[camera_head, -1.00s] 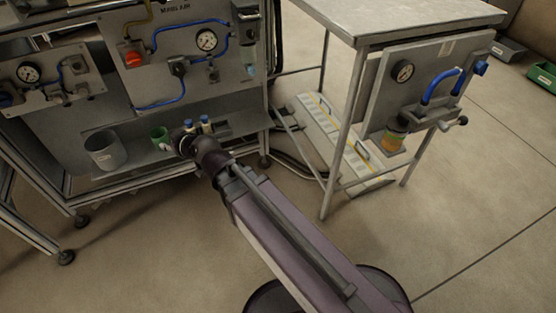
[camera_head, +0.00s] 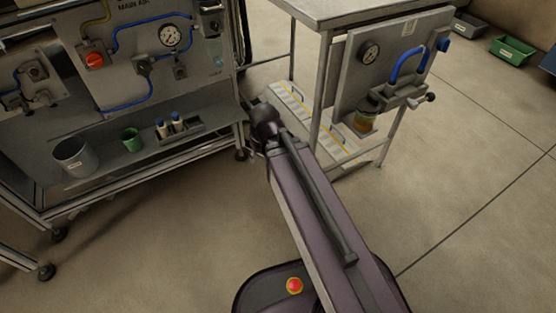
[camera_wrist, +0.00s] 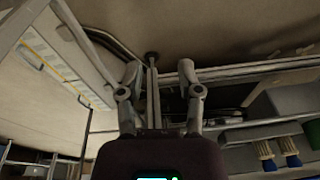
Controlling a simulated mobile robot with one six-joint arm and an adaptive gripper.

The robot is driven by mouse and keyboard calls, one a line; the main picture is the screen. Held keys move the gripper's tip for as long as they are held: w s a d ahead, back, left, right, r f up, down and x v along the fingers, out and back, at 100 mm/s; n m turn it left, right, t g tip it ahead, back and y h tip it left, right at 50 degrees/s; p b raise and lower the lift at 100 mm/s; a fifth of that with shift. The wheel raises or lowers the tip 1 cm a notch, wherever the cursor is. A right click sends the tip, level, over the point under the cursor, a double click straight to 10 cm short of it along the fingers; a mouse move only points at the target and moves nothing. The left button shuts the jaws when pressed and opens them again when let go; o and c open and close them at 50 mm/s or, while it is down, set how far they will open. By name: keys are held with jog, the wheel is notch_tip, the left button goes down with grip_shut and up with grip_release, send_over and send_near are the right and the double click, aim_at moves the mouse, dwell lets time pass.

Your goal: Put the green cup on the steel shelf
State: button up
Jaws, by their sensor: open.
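I take this to be the steel shelf, though no label shows that. My gripper is in the wrist view (camera_wrist: 160,78), with its two fingers spread apart and nothing between them. In the head view my arm ends to the right of the bench's shelf end, clear of the cup, and the fingers there are mostly hidden.
A metal table (camera_head: 335,12) with a gauge panel (camera_head: 385,75) stands to the right. Floor in front is open.

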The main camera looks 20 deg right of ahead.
jog(key=s+d+m+g+h, duration=0.1)
jog(key=s+d, duration=0.2)
jog(key=d, duration=0.2)
jog(key=shift+f+m+g, duration=0.15)
jog(key=shift+m+g, duration=0.25)
dwell(1.8)
